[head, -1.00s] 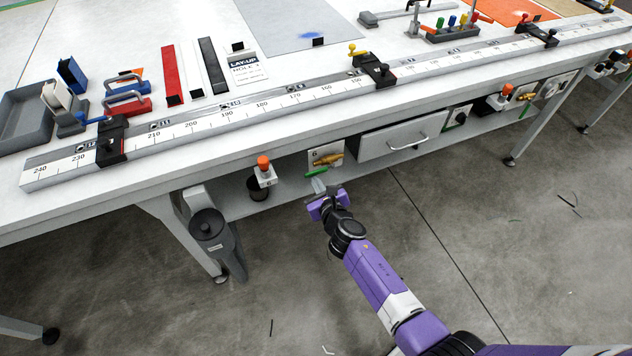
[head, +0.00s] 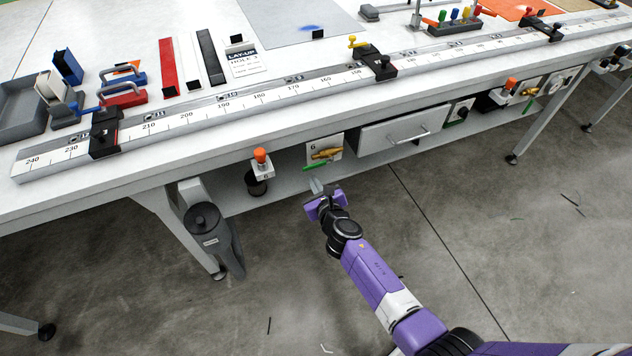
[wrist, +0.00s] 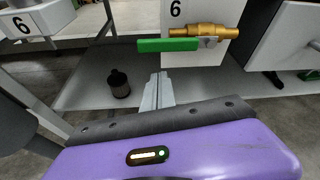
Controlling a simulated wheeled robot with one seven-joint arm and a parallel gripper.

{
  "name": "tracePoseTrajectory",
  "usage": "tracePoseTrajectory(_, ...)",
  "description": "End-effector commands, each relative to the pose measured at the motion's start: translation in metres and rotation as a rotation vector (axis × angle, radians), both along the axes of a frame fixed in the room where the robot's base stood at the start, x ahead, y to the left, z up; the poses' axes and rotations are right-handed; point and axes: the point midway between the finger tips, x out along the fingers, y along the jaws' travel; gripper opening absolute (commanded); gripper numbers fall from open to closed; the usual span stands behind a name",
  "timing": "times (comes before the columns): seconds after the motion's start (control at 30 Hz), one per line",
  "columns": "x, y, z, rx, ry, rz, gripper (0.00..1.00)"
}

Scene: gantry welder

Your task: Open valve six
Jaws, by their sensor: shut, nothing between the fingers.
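Valve six is a brass valve (wrist: 206,31) with a green lever handle (wrist: 168,45), mounted on a white plate (wrist: 175,12) marked 6. The lever lies roughly level, pointing left along the brass body. In the head view the brass valve (head: 326,153) and green handle (head: 316,167) sit under the table's front edge. My gripper (head: 316,187) is just below and in front of the green handle. In the wrist view my gripper's fingers (wrist: 158,80) are together and empty. Their tips are below the lever and appear apart from it.
An orange-topped switch box (head: 262,160) marked 6 hangs left of the valve, above a dark cup (head: 256,184) on the lower shelf (head: 285,188). A drawer (head: 390,135) is right of the valve. The floor in front is open.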

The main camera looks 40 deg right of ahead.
Motion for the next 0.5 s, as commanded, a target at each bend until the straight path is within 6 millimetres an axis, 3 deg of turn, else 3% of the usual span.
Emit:
tracePoseTrajectory(0.03, -0.002, 0.002, -0.007, 0.0, 0.003, 0.001, 0.0)
tracePoseTrajectory(0.1, -0.015, 0.005, 0.003, 0.002, 0.004, -0.001, 0.0)
tracePoseTrajectory(0.5, -0.077, 0.022, 0.023, 0.002, 0.007, -0.001, 0.0)
